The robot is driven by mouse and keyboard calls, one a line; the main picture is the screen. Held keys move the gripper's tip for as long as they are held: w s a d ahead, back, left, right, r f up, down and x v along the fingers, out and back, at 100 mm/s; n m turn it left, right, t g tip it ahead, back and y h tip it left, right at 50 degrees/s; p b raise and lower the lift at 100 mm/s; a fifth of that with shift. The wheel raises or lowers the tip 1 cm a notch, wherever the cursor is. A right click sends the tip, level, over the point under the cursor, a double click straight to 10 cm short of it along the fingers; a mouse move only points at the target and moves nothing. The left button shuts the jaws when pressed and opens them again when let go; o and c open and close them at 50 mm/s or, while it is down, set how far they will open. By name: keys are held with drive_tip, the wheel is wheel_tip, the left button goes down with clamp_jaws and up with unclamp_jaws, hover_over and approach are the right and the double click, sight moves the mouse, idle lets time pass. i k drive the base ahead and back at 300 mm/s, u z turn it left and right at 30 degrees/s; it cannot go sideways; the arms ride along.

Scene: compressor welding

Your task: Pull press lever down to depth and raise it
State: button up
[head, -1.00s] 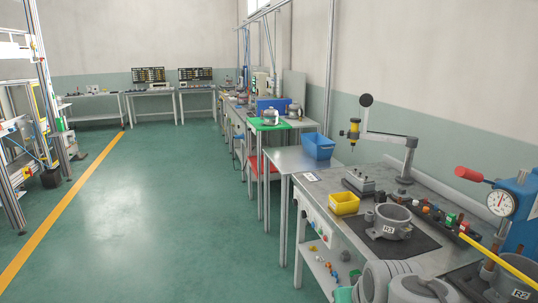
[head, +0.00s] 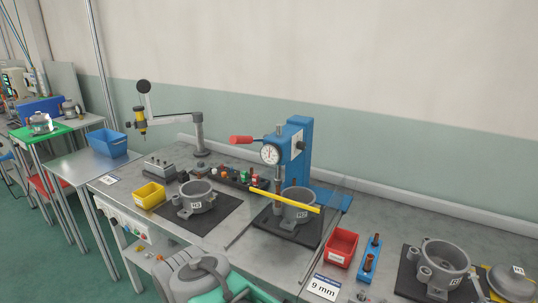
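The blue press (head: 299,152) stands on the grey workbench, with a round white dial gauge (head: 270,154) on its front. Its press lever (head: 241,140) has a red grip that points left from the press head, roughly level. Below the head, a grey ring-shaped housing (head: 297,205) sits on a black mat, partly behind a yellow bar (head: 285,200). Parts of my own grey arm show at the bottom of the head view, well apart from the lever. I cannot make out my gripper's fingers.
Left of the press are another housing (head: 197,196), a yellow bin (head: 150,195) and a jointed stand (head: 197,135). Right of it are a red bin (head: 341,247), a blue holder (head: 370,258), a "9 mm" card (head: 323,287) and another housing (head: 444,264). A clear panel edge stands beside the press.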

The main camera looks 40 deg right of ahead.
sight(234, 139)
drive_tip(key=k, duration=0.6)
drive_tip(key=u, duration=0.55)
drive_tip(key=i, duration=1.6)
drive_tip(key=z, duration=0.3)
